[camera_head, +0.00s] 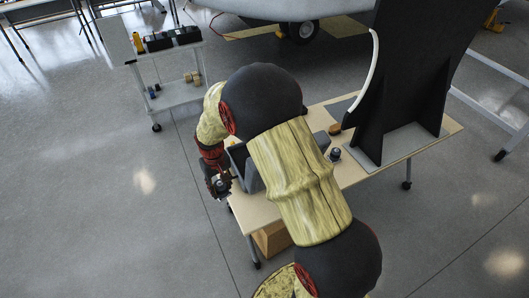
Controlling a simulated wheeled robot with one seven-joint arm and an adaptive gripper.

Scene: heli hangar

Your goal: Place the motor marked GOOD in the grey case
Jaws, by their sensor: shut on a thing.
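My gripper (220,187) hangs just past the left end of the table, beside the grey case. It is shut on a small dark and light grey thing, which looks like a motor (222,183); no marking on it is readable. The grey case (244,168) sits on the left part of the table, and my arm hides much of it, including most of its inside. Another small dark motor (335,155) with a light top stands on the table to the right of my arm. Its marking is too small to read.
The wooden-topped table (375,178) carries a tall black panel (415,75) on its right half. A cardboard box (272,240) is under the table. A white cart (168,95) with bins stands at the back left. The floor to the left is clear.

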